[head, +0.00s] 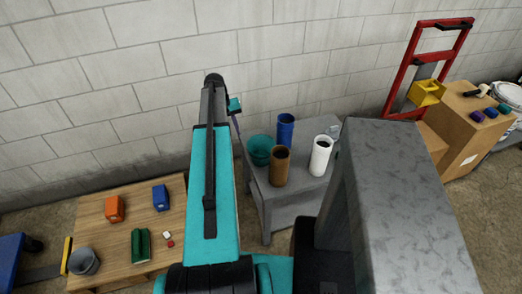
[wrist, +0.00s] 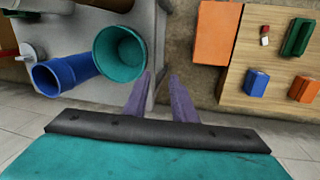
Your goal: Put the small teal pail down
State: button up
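The small teal pail (head: 261,150) stands upright, open end up, near the left edge of a grey table (head: 280,205). In the wrist view, the teal pail (wrist: 121,53) is left of my fingers, and I look down into it; it appears empty. My gripper (head: 236,123) is beside the pail, mostly hidden behind my arm in the head view. In the wrist view, the two purple fingers of my gripper (wrist: 162,78) are apart with nothing between them. The left fingertip appears close to the pail's rim; I cannot tell if they touch.
Blue (head: 285,131), brown (head: 280,166) and white (head: 320,155) cylinders stand on the grey table. A block wall is behind.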

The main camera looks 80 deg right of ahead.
jog(key=s+r, duration=0.1)
jog(key=s+d+r, duration=0.1)
jog(key=shift+s+d+r, duration=0.25)
jog(key=shift+s, duration=0.05)
notch_tip(320, 180, down, 8)
jog(key=s+p, duration=0.1)
jog(key=p, duration=0.1)
jog(key=shift+s+d+f, duration=0.2)
jog(key=shift+s+f, duration=0.05)
jog(key=shift+s, duration=0.05)
dwell(0.5)
jog(key=f+p, duration=0.1)
jog(key=f, duration=0.1)
jog(key=s+f+p, duration=0.1)
jog(key=f, duration=0.2)
jog(key=shift+s+d+p, duration=0.1)
jog(key=shift+s+p, duration=0.05)
jog(key=shift+p, duration=0.25)
